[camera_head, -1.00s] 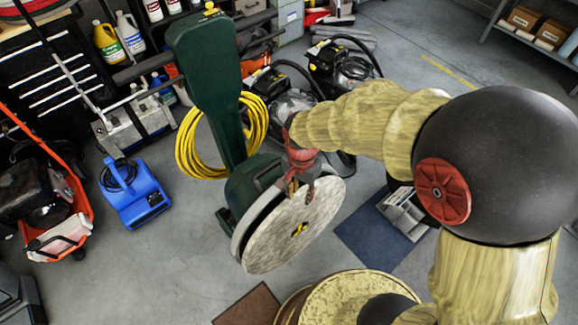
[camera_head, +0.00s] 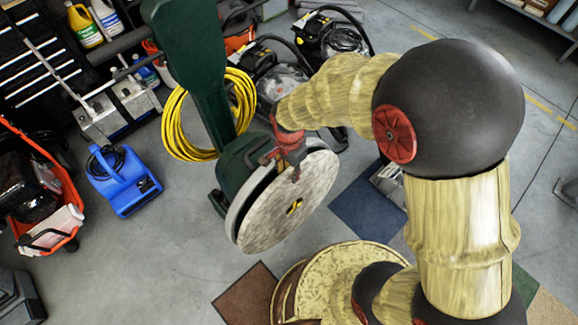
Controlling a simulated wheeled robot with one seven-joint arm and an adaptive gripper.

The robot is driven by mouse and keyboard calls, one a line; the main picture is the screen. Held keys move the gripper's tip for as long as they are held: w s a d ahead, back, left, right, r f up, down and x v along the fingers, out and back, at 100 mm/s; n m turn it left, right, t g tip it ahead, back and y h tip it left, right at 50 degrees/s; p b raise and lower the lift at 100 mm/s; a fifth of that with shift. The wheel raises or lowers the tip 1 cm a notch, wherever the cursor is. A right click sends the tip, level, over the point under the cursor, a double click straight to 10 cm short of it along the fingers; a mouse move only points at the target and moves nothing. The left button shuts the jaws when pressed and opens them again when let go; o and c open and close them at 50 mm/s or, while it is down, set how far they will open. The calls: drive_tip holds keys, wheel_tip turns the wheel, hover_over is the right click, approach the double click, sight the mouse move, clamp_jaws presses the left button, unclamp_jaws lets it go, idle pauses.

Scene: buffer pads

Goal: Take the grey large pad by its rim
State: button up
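The grey large pad (camera_head: 278,215) is a round, mottled disc with a small yellow and black mark at its centre. It stands steeply tilted against the underside of the green floor buffer (camera_head: 235,165), its face toward the lower right. A dark gap shows behind its left rim; whether it touches the buffer there, I cannot tell. My red gripper (camera_head: 294,168) is at the pad's upper rim, with a finger in front of the face. The other finger is hidden, so I cannot tell whether it grips the rim.
A yellow cable coil (camera_head: 170,130) hangs beside the buffer. A blue blower (camera_head: 123,180) and an orange cart (camera_head: 65,190) stand at left. Black machines (camera_head: 325,40) stand behind. A brown floor mat (camera_head: 245,296) and a blue one (camera_head: 362,208) lie nearby.

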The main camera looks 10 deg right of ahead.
drive_tip(key=shift+f, duration=0.6)
drive_tip(key=c, duration=0.3)
drive_tip(key=c, duration=0.4)
clamp_jaws()
drive_tip(key=shift+r, duration=0.1)
drive_tip(key=s+d+p, duration=0.2)
drive_tip(key=s+d, duration=0.2)
drive_tip(key=s, duration=0.2)
drive_tip(key=shift+r, duration=0.45)
drive_tip(key=shift+s+d, duration=0.1)
idle(0.4)
